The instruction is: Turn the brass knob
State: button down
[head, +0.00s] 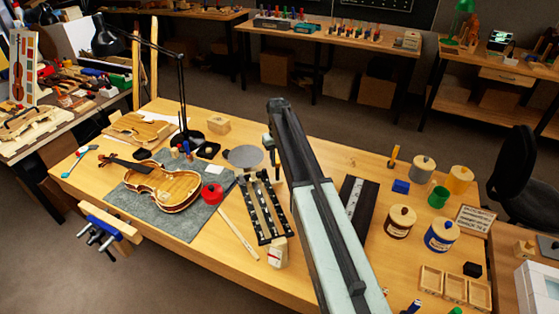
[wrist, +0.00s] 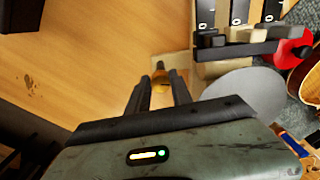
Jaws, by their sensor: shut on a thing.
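The brass knob (wrist: 160,80) shows in the wrist view as a small golden-orange piece between my fingertips. My gripper (wrist: 161,76) is shut on it, with one dark finger on each side. A pale wooden piece (wrist: 181,64) lies just beyond the knob; I cannot tell how the two are joined. The fingers hide the knob's sides, so its turned angle cannot be read. In the head view my arm comes up from the lower right and its far end hides the knob.
A grey disc (head: 243,157) and a dark rack of tools (head: 264,210) lie close to my arm. A violin (head: 163,184) rests on a grey mat (head: 125,199) with a red lidded pot (head: 212,194). Several jars stand at right, including a blue-labelled one (head: 441,236).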

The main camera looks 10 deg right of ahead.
aim_at(277, 162)
jog(key=shift+w+a+m, duration=0.1)
jog(key=shift+w+m, duration=0.05)
jog(key=shift+m, duration=0.25)
jog(key=c, duration=1.1)
grip_release()
jog(key=shift+c, duration=0.2)
notch_tip(277, 162, up, 8)
jog(key=p, duration=0.8)
jog(key=shift+f, duration=0.1)
jog(key=shift+f, duration=0.1)
